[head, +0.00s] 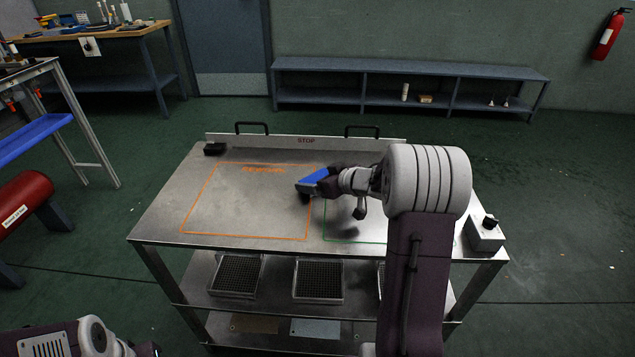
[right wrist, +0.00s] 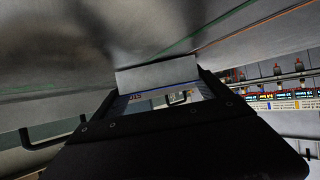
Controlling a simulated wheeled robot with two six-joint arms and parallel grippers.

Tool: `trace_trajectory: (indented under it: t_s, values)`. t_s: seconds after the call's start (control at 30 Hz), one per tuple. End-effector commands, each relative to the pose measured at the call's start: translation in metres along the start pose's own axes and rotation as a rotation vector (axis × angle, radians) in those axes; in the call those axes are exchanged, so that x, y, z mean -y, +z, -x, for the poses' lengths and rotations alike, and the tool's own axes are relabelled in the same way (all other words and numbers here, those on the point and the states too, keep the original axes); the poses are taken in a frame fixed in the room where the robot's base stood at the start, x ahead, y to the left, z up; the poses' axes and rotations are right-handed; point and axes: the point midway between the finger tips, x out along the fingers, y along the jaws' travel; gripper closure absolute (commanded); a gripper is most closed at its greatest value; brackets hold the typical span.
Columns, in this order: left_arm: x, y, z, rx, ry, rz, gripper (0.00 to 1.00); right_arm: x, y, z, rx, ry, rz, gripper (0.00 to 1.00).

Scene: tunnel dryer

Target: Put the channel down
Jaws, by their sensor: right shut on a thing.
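The channel (head: 314,180) shows as a small piece with a blue top in the head view. My right gripper (head: 326,186) is shut on it and holds it over the steel table, near the right edge of the orange outline (head: 183,210). It appears to be above the surface, but the gap is hard to judge. In the right wrist view, a pale grey face (right wrist: 158,72) shows between the dark fingers of my right gripper (right wrist: 155,95). A green outline (head: 345,240) lies right of the orange one, partly hidden by my right arm. My left gripper is out of view.
A raised plate marked STOP (head: 306,141) with two black handles lines the table's back edge. A small black block (head: 215,149) sits at the back left corner. A box with a black knob (head: 486,234) is at the right. The orange area is empty.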

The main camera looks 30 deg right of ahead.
Motion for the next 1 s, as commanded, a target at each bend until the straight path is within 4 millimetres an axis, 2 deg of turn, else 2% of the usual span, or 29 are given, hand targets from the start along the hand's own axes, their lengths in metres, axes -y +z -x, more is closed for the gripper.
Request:
trace_trajectory:
  t_s: [0.07,0.1,0.13,0.37,0.47,0.8,1.0]
  values:
    - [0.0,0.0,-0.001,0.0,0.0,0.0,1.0,0.0,0.002,-0.001,0.0,0.0,-0.001,0.68]
    - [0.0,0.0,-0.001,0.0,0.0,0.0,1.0,0.0,0.002,-0.001,0.0,0.0,0.0,0.08]
    - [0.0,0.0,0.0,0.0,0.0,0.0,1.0,0.0,0.002,-0.001,0.0,0.0,0.0,0.0]
    - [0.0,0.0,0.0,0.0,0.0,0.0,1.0,0.0,0.001,-0.001,-0.001,0.0,0.0,0.0]
    - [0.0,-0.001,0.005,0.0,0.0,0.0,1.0,-0.001,-0.003,0.007,0.0,0.001,-0.001,0.0]
    - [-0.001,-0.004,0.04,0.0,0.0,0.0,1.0,-0.001,-0.005,0.092,-0.001,0.005,-0.002,0.0]
    - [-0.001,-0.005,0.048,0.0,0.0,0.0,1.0,0.0,-0.002,0.118,-0.001,0.001,0.0,0.0]
